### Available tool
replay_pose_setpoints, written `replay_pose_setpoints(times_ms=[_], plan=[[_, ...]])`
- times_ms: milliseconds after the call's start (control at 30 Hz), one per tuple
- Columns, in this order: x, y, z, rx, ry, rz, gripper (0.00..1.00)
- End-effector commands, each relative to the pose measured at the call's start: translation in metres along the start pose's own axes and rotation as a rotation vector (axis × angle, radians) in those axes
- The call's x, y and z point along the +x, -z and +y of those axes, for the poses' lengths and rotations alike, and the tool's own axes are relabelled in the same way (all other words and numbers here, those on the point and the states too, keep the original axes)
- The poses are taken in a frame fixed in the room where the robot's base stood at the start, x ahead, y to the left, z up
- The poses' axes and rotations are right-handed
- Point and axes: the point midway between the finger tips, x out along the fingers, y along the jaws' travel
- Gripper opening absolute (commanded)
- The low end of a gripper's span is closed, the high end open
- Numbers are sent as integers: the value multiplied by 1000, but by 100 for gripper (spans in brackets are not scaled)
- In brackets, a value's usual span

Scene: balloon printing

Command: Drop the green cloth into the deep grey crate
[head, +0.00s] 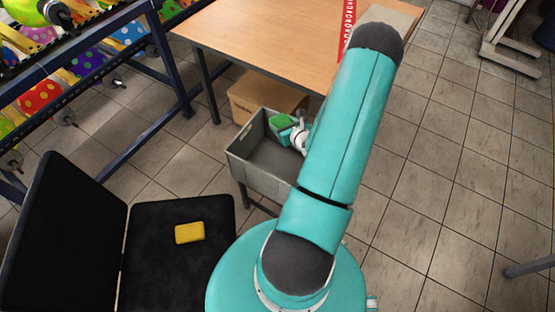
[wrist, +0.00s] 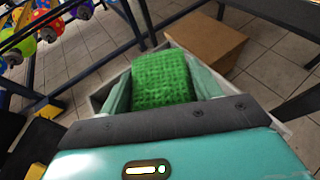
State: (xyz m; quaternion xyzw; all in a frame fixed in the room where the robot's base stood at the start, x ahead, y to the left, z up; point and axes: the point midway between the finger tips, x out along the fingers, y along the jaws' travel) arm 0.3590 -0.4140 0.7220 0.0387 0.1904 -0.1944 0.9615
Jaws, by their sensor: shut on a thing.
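The green cloth (wrist: 162,80) is held between the two fingers of my gripper (wrist: 160,88) in the wrist view. The gripper is shut on it. In the head view the green cloth (head: 281,121) shows at the far part of the deep grey crate (head: 266,178), with my gripper (head: 285,128) beside it. The cloth appears over the crate's opening; its exact height is hard to tell. The crate's visible floor is bare, and my arm hides its right side. In the wrist view the crate's rim (wrist: 97,101) shows behind the fingers.
A cardboard box (head: 268,95) stands behind the crate, beneath a wooden table (head: 255,35). A yellow sponge-like block (head: 189,233) lies on a black chair (head: 160,265) at left. A dark metal rack (head: 100,60) with colourful balloons stands at upper left.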

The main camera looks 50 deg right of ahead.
Motion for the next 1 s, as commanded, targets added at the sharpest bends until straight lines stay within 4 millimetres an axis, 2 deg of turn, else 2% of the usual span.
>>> replay_pose_setpoints(times_ms=[200, 400, 767, 800, 900, 1000], plan=[[10, 26, 1, 3, -2, 2, 41], [19, 41, 1, 1, -2, 0, 41], [23, 45, 1, -1, -2, 0, 41], [23, 45, 1, -1, -2, 0, 69], [23, 45, 1, -1, -3, 0, 89], [23, 45, 1, -1, -3, 0, 89]])
